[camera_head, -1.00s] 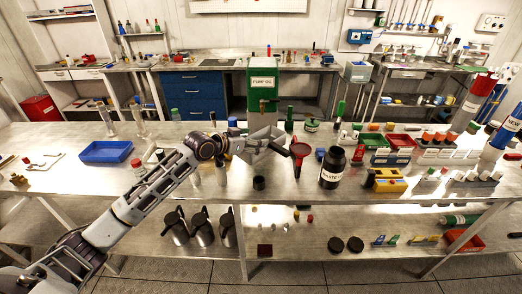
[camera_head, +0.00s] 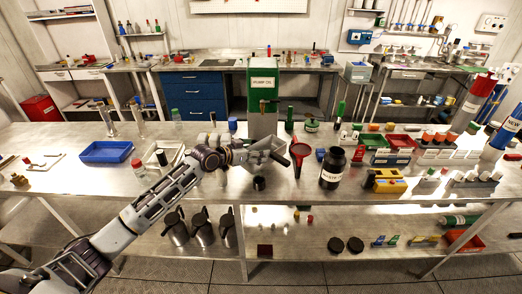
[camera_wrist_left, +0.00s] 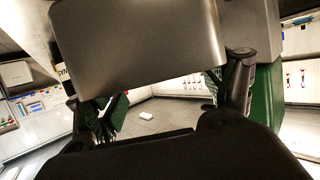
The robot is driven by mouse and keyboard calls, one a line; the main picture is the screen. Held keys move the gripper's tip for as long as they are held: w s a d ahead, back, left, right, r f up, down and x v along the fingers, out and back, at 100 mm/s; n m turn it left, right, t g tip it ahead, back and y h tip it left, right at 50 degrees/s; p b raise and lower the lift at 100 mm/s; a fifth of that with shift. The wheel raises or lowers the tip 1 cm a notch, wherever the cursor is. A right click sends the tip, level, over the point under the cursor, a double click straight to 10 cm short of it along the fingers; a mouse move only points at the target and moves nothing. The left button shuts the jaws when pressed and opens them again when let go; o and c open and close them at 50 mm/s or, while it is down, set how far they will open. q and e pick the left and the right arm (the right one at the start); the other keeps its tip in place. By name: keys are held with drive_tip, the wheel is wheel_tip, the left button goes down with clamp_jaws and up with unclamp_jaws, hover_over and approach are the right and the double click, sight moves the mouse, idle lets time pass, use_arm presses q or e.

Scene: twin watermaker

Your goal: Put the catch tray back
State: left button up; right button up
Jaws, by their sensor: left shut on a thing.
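The catch tray is a plain grey metal piece. In the left wrist view the tray (camera_wrist_left: 140,45) fills the upper middle, close to the camera. My left gripper (camera_head: 276,153) is shut on it in the head view, in front of the green pump oil dispenser (camera_head: 262,80). The gripper's two dark fingers (camera_wrist_left: 165,95) show either side below the tray in the wrist view. The tray looks tilted, and its contact with the fingers is partly hidden. I cannot tell whether it touches the dispenser. My right gripper is not in view.
A red funnel (camera_head: 299,152) stands just right of my gripper, with a black waste jar (camera_head: 333,168) beyond it. A small black cup (camera_head: 259,183) is below the gripper. A blue tray (camera_head: 106,152) lies at left.

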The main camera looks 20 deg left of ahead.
sight(261, 149)
use_arm(q)
drive_tip(key=shift+w+d+r, duration=0.1)
drive_tip(key=shift+w+d, duration=0.25)
drive_tip(key=shift+w, duration=0.2)
drive_tip(key=shift+w+d+r, duration=0.1)
drive_tip(key=shift+w+d, duration=0.2)
drive_tip(key=shift+w, duration=0.2)
drive_tip(key=shift+w+d+f, duration=0.1)
drive_tip(key=shift+w+d, duration=0.1)
drive_tip(key=shift+w, duration=0.2)
drive_tip(key=shift+f+p, duration=0.3)
drive_tip(key=shift+f, duration=0.2)
drive_tip(key=shift+s, duration=0.1)
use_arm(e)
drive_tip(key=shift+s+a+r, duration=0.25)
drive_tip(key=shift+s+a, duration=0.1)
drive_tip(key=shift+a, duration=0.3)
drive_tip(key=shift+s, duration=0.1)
use_arm(q)
drive_tip(key=shift+f, duration=0.35)
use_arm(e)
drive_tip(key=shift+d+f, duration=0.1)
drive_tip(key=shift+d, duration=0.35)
